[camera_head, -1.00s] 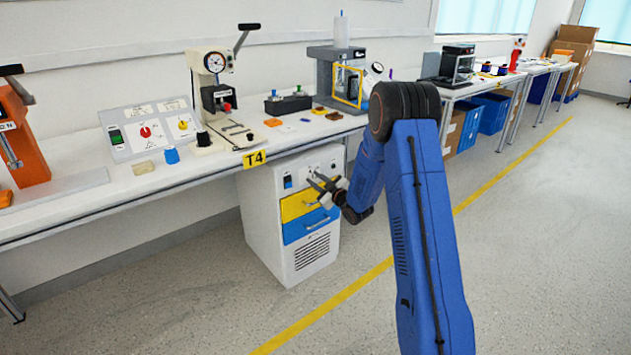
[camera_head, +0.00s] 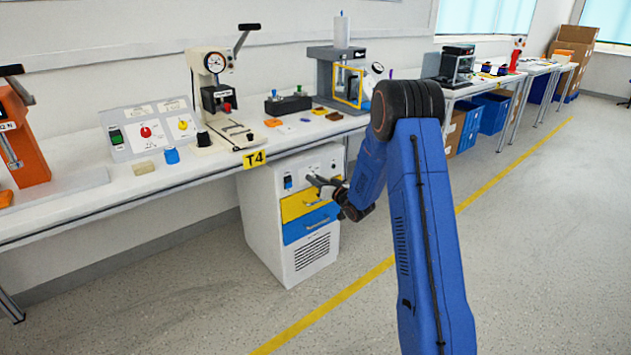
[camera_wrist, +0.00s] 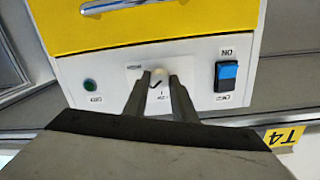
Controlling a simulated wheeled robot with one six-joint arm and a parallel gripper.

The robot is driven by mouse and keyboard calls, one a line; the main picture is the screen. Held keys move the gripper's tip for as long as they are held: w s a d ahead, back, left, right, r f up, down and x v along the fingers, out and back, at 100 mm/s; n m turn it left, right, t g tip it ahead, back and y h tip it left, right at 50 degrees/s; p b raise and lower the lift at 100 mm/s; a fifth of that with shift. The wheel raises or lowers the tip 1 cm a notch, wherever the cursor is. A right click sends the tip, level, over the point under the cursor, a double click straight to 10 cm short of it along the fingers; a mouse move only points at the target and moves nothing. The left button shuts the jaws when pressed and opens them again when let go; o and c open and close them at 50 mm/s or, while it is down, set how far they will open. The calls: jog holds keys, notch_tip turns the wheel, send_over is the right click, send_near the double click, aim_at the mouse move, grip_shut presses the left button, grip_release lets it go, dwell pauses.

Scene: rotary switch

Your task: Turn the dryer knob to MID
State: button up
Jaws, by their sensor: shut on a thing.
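The dryer (camera_head: 262,235) is a white cabinet under the bench, with a yellow drawer (camera_head: 298,205) and a blue drawer below it. Its control panel shows upside down in the wrist view. The dryer knob (camera_wrist: 158,74) is small and pale with a dark pointer line, in the middle of that panel. My gripper (camera_wrist: 159,80) has one finger on each side of the knob and is shut on it. The small labels around the knob are too blurred to read. In the head view my gripper (camera_head: 318,184) hides the knob.
A blue and black ON/OFF switch (camera_wrist: 226,77) and a green lamp (camera_wrist: 90,86) flank the knob on the panel. The bench edge with the T4 tag (camera_head: 254,159) runs just above the dryer. The floor in front is clear.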

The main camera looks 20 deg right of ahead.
jog(key=shift+m, duration=0.8)
jog(key=o, duration=1)
jog(key=shift+o, duration=0.2)
jog(key=v, duration=1.7)
jog(key=shift+s+d, duration=0.15)
jog(key=shift+s, duration=0.05)
jog(key=shift+r, duration=0.1)
